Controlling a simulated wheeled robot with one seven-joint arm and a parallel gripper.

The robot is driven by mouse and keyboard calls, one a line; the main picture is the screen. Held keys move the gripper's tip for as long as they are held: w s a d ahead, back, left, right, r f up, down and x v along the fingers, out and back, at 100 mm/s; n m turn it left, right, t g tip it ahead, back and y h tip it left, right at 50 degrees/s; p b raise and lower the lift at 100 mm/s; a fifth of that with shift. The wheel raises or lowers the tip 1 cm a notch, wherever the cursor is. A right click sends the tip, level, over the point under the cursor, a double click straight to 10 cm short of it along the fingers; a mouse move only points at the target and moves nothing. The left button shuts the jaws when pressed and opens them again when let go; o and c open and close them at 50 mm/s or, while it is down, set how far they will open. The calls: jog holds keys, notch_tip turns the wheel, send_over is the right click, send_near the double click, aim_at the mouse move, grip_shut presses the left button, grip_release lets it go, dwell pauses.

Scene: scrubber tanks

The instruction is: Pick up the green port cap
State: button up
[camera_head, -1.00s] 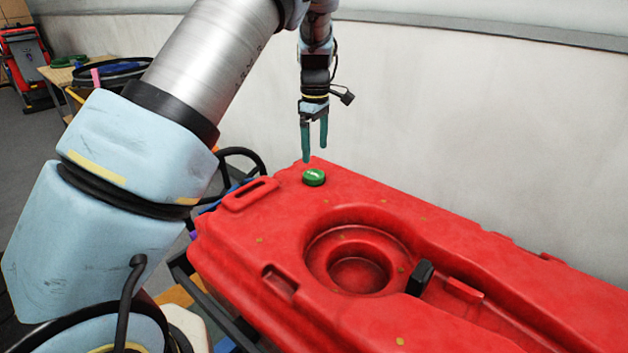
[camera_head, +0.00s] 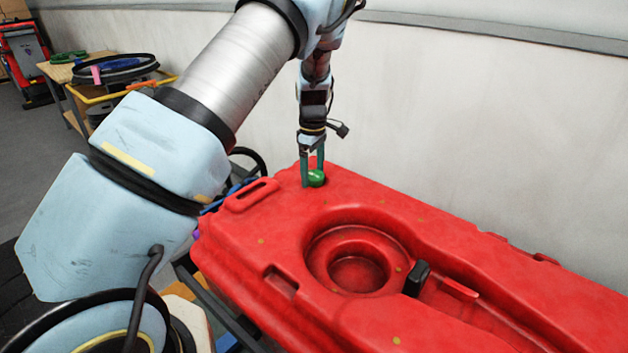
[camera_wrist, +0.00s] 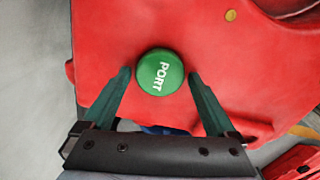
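The green port cap (camera_head: 316,178) lies on top of the red tank (camera_head: 240,247) near its far left corner. In the wrist view the gripper (camera_wrist: 160,82) is open, with one finger on each side of the cap. A small gap shows between each fingertip and the cap. The cap's far side is partly hidden by the fingers in the head view.
The red tank has a round recess (camera_head: 355,270) and a black latch (camera_head: 417,278) to the right. A white wall (camera_head: 480,130) rises behind the tank. A wooden table (camera_head: 62,72) with rings and tools stands at the back left.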

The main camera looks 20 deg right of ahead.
jog(key=c, duration=1.4)
